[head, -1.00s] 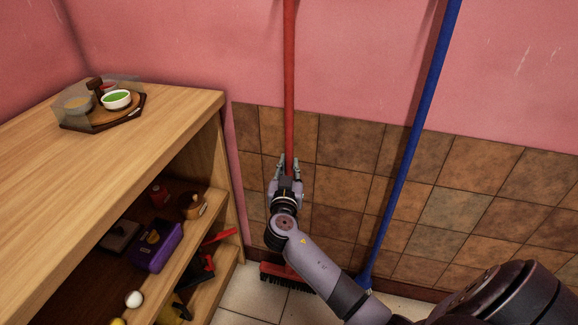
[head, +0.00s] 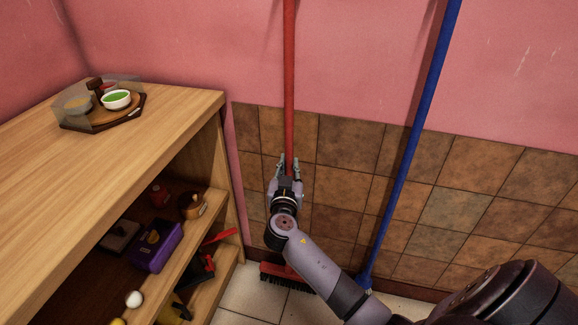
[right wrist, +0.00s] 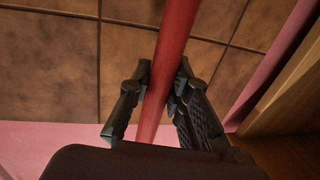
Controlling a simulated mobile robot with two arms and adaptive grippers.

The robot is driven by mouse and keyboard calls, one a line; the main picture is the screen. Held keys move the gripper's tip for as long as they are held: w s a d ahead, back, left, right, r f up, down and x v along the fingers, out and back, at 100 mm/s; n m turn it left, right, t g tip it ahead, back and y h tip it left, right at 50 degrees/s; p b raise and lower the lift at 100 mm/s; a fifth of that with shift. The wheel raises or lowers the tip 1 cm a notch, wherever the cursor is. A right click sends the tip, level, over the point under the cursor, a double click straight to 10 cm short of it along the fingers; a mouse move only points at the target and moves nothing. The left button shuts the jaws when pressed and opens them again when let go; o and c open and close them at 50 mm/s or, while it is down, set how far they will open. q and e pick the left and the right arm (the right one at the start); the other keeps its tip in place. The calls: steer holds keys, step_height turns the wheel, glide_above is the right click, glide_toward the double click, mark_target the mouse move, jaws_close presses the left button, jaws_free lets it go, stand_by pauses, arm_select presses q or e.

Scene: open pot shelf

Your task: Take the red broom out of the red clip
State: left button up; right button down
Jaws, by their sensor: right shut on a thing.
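The red broom (head: 289,90) stands upright against the wall, its handle running out of the top of the head view and its brush head on the floor. My right gripper (head: 289,166) is shut on the red handle, low on the stick at the height of the tiles. The right wrist view shows the red handle (right wrist: 170,62) between the two fingers of my right gripper (right wrist: 162,88). The red clip is not visible in either view. My left gripper is not in view.
A blue-handled tool (head: 412,150) leans on the wall to the right. A wooden shelf unit (head: 185,105) stands close on the left, with a tray (head: 70,125) of bowls on top and several items inside. Tiled wall (head: 350,155) lies behind the broom.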

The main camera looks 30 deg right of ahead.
steer(key=shift+r, duration=0.1)
stand_by(0.3)
steer(key=shift+r+p, duration=0.65)
steer(key=shift+r, duration=0.85)
steer(key=shift+a, duration=0.1)
steer(key=b, duration=0.2)
glide_toward(288, 160)
steer(key=shift+w+a+r, duration=0.25)
steer(key=shift+a+r, duration=0.3)
steer(key=shift+w+a+r, duration=0.2)
steer(key=shift+a+r, duration=0.35)
steer(key=shift+f, duration=0.1)
